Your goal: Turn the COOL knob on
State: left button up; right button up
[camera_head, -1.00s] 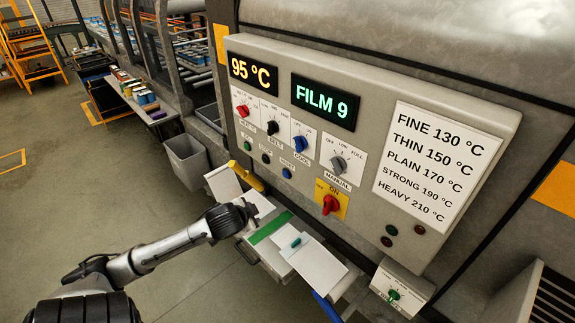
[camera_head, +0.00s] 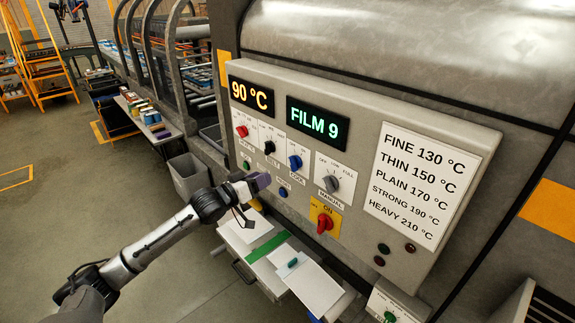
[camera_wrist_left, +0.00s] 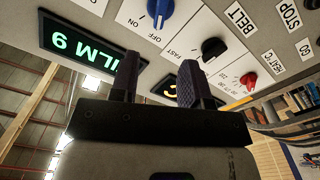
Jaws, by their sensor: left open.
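The blue COOL knob (camera_head: 295,161) sits on its white plate on the grey control panel, between the black BELT knob (camera_head: 269,147) and the grey MANUAL knob (camera_head: 331,183). My left gripper (camera_head: 262,182) is in front of the panel, below and left of the blue knob in the head view, apart from it. It hides part of the button row. In the left wrist view, the open fingers (camera_wrist_left: 158,80) are empty, and the blue knob (camera_wrist_left: 160,12) shows beyond them at the top edge. My right gripper is not in view.
A red HEAT knob (camera_head: 242,131) is left of BELT. A red ON switch (camera_head: 324,223) on a yellow plate sits lower right. Displays read 90 °C (camera_head: 251,95) and FILM 9 (camera_head: 318,122). A tray with white sheets (camera_head: 305,282) juts out below the panel.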

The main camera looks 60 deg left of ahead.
aim_at(290, 164)
pick_arm(q)
jog(key=w, duration=0.3)
jog(key=w+a+p, duration=0.1)
jog(key=w, duration=0.3)
jog(key=w+a, duration=0.1)
jog(key=w, duration=0.2)
jog(key=shift+w, duration=0.4)
jog(key=shift+c, duration=0.2)
grip_shut()
